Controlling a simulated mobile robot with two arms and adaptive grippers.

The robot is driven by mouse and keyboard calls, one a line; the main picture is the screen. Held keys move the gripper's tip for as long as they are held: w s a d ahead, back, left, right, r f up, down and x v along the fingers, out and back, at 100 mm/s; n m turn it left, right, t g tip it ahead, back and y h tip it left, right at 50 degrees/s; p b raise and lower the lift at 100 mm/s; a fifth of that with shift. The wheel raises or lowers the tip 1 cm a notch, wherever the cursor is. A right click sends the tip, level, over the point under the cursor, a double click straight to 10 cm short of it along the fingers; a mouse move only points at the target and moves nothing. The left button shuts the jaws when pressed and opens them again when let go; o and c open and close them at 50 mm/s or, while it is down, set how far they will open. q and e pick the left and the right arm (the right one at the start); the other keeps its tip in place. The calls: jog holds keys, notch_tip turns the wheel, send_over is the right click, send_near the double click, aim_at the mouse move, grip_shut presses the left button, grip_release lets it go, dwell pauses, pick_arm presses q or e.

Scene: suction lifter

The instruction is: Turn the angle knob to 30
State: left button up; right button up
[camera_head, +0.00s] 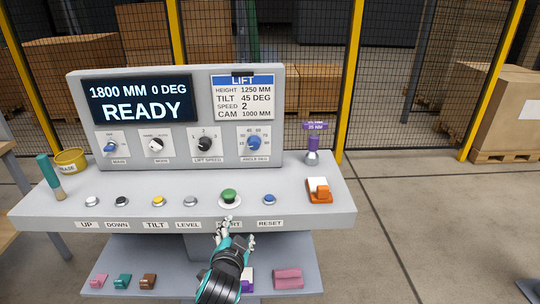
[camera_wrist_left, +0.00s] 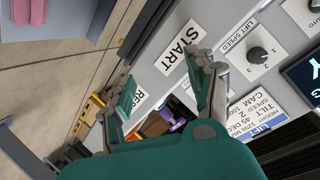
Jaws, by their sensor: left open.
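The angle knob (camera_head: 254,143) is a blue dial on a white plate at the right of the panel's lower row, with small numbers around it. Its pointer setting is too small to read. The display (camera_head: 140,99) reads "1800 MM 0 DEG" and "READY". My left gripper (camera_head: 238,232) is open and empty at the console's front edge, below the knob and near the START label. In the left wrist view its two fingers (camera_wrist_left: 165,90) are spread apart over the console face. I cannot make out the angle knob there. My right gripper is not in view.
A lift speed knob (camera_head: 204,144) sits left of the angle knob. The green button (camera_head: 229,196) and blue button (camera_head: 269,199) stand between my gripper and the panel. An orange switch (camera_head: 319,190) and purple-topped stand (camera_head: 313,148) are at the right. A card (camera_head: 242,97) lists tilt 45 DEG.

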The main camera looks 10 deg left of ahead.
pick_arm(q)
jog(key=w+d+r+m+t, duration=0.15)
jog(key=w+r+t, duration=0.3)
jog(key=r, duration=0.75)
send_near(253, 146)
jog(key=shift+g+y, duration=0.35)
jog(key=shift+y, duration=0.05)
jog(key=w, duration=0.6)
jog(key=w+a, duration=0.1)
jog(key=w, duration=0.2)
jog(key=shift+w+a+r+p, duration=0.1)
jog(key=shift+w+r+p, duration=0.1)
jog(key=shift+p, duration=0.2)
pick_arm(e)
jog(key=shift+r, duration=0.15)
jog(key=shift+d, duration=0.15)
